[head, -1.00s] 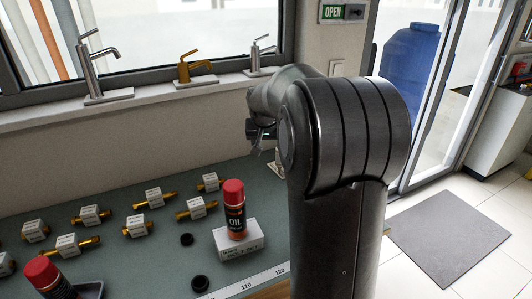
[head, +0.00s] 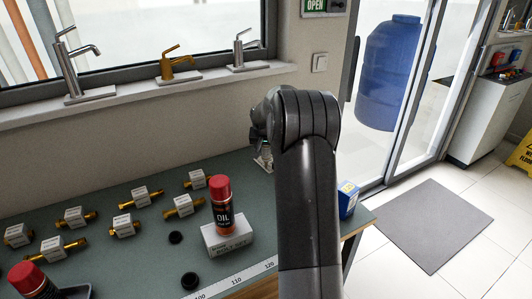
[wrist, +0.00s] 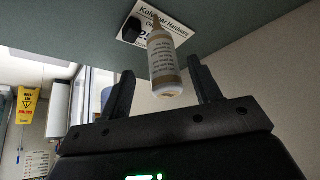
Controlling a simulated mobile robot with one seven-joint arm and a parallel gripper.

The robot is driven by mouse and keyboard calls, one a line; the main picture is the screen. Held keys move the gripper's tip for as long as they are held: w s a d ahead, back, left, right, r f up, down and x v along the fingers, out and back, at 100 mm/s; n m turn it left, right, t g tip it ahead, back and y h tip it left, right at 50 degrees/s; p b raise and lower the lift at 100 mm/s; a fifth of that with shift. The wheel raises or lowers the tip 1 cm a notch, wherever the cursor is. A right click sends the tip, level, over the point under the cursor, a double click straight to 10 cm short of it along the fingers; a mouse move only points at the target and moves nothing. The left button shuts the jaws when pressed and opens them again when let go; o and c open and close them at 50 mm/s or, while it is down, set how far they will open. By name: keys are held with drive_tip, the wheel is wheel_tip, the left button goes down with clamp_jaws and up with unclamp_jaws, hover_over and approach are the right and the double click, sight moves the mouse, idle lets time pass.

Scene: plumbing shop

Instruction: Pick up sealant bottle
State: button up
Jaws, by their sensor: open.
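A white bottle with brown bands and small printed text (wrist: 165,68), which looks like the sealant bottle, shows in the wrist view. It has a narrow pale tip and lies between the lines of my two fingers. My gripper (wrist: 161,54) is open, one dark finger on each side of the bottle, with visible gaps. I cannot tell how deep the bottle sits between the fingers.
A white printed card (wrist: 150,24) and a small black block (wrist: 130,29) are close to the bottle. A red-capped oil can (head: 222,205) stands on a white box (head: 228,238). A blue box (head: 348,200) is at the table's right edge. Several brass fittings lie left.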

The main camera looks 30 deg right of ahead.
sight(266, 153)
drive_tip(key=x, duration=0.5)
drive_tip(key=shift+a+f, duration=0.1)
drive_tip(key=shift+a, duration=0.15)
drive_tip(key=shift+c, duration=0.2)
drive_tip(key=c, duration=1.2)
